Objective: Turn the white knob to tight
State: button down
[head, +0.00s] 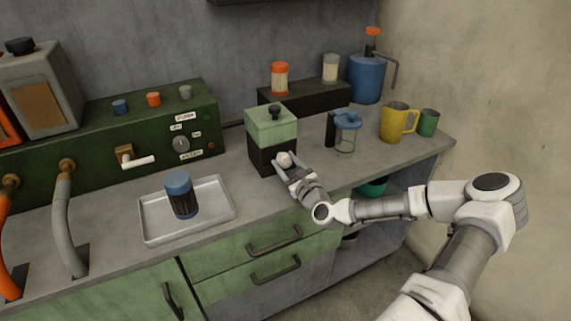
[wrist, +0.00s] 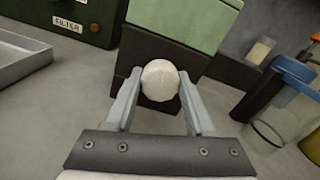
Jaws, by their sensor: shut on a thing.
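The white knob (wrist: 160,80) is on the front of a box with a black lower part (head: 262,158) and a light green top (head: 270,126). In the head view the knob (head: 284,159) is partly covered by my gripper (head: 287,166). In the wrist view my gripper (wrist: 160,88) has one finger on each side of the round knob, shut on it. No tight mark or pointer on the knob can be made out.
A metal tray (head: 151,234) with a blue-capped dark jar (head: 181,196) lies to the left. A green control panel (head: 92,148) stands behind it. A clear blue-lidded jug (head: 346,138), a yellow mug (head: 394,124) and a green cup (head: 428,123) stand to the right.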

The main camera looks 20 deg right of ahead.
jog(key=shift+m, duration=1)
jog(key=shift+c, duration=1.2)
grip_release()
jog(key=s, duration=1.7)
jog(key=shift+s+d, duration=0.2)
jog(key=shift+d, duration=0.05)
